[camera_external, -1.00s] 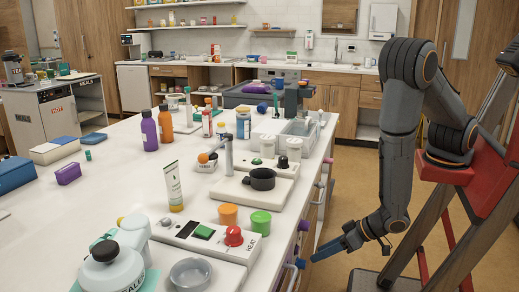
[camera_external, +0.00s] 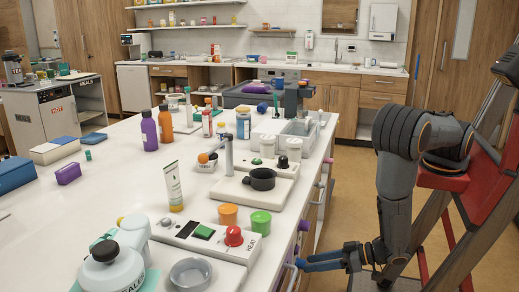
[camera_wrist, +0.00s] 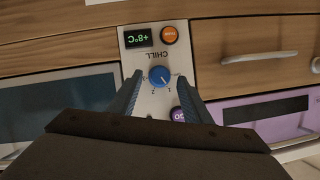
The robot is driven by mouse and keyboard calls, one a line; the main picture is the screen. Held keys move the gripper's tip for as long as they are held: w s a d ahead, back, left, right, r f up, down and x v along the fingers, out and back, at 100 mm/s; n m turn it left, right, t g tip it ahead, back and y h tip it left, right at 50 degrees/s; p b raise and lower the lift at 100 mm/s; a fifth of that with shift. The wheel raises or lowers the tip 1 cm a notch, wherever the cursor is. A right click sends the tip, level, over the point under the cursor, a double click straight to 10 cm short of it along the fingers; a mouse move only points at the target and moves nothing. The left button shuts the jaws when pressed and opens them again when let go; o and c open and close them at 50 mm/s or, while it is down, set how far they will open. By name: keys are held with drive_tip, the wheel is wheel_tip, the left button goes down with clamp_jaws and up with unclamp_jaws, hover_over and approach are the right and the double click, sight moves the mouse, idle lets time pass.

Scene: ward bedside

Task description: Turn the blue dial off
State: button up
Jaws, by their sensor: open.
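The blue dial (camera_wrist: 159,76) sits on a pale panel labelled CHILL, which reads upside down in the wrist view. A pale mark on the dial seems to point to the lower right, near small numbers; the exact setting is hard to read. My gripper (camera_wrist: 159,73) is open, with one finger on each side of the dial. I cannot tell whether either finger touches it. In the external view my gripper (camera_external: 303,263) is low at the counter's front, its blue fingers pointing left at the cabinet face. The dial cannot be made out there.
The panel has a green display (camera_wrist: 138,37) reading +8°C, an orange button (camera_wrist: 169,35) and a purple GO button (camera_wrist: 180,114) close to a finger. Drawers with a metal handle (camera_wrist: 259,57) flank it.

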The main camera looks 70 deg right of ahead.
sight(301, 264)
drive_tip(key=shift+x, duration=1)
drive_tip(key=c, duration=1)
drive_tip(key=shift+c, duration=0.2)
drive_tip(key=shift+p, duration=0.4)
drive_tip(key=shift+a+f+n+t+h+p, duration=0.1)
drive_tip(key=shift+a+n+t+h+p, duration=0.1)
drive_tip(key=shift+n+h+p, duration=1.45)
drive_tip(key=shift+a+f+n+t+h+p, duration=0.15)
drive_tip(key=shift+n+h+p, duration=0.65)
drive_tip(key=shift+n, duration=1.55)
drive_tip(key=shift+a+r+h, duration=0.1)
drive_tip(key=shift+h, duration=0.15)
